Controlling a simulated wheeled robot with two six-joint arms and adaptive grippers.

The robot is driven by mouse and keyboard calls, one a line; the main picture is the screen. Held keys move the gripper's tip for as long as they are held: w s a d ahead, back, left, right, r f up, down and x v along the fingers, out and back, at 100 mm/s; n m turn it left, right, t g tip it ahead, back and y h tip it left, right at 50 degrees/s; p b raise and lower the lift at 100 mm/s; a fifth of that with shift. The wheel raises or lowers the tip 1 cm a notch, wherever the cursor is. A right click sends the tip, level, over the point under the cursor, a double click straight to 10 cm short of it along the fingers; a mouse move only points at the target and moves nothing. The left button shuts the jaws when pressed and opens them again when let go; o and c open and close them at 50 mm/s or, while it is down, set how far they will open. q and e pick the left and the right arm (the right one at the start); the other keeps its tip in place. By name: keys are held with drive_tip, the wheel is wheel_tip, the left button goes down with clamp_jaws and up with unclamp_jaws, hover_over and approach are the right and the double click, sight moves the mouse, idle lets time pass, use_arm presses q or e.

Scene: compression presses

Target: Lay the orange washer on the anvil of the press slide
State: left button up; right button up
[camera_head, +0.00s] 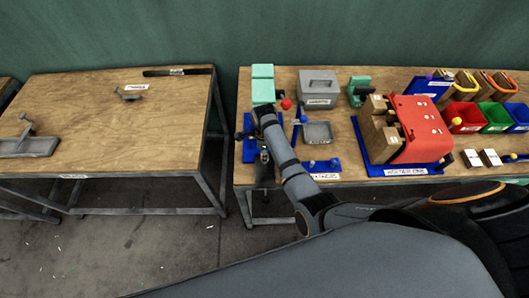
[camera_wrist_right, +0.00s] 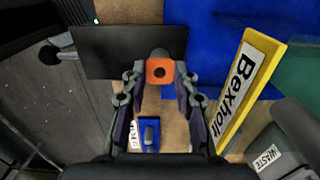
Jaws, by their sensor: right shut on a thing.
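The orange washer (camera_wrist_right: 160,71), a squarish orange piece with a dark centre hole, is between the fingertips of my right gripper (camera_wrist_right: 160,76) in the right wrist view. The gripper is shut on it. A dark grey round part shows just beyond the washer; I cannot tell whether they touch. In the head view my right arm reaches over the left end of the tool table and hides most of the press there, whose blue base (camera_head: 249,126) shows at its edge. The anvil cannot be made out clearly. My left gripper is in neither view.
Near the arm stand a turquoise block (camera_head: 263,84), a grey box (camera_head: 318,87) and a grey tray (camera_head: 318,132). A red machine (camera_head: 420,128) on a blue base is further right. A yellow Bexholt bar (camera_wrist_right: 249,85) flanks the gripper. The left table (camera_head: 125,165) is mostly bare.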

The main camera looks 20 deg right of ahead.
drive_tip(key=o, duration=0.7)
drive_tip(key=shift+o, duration=0.2)
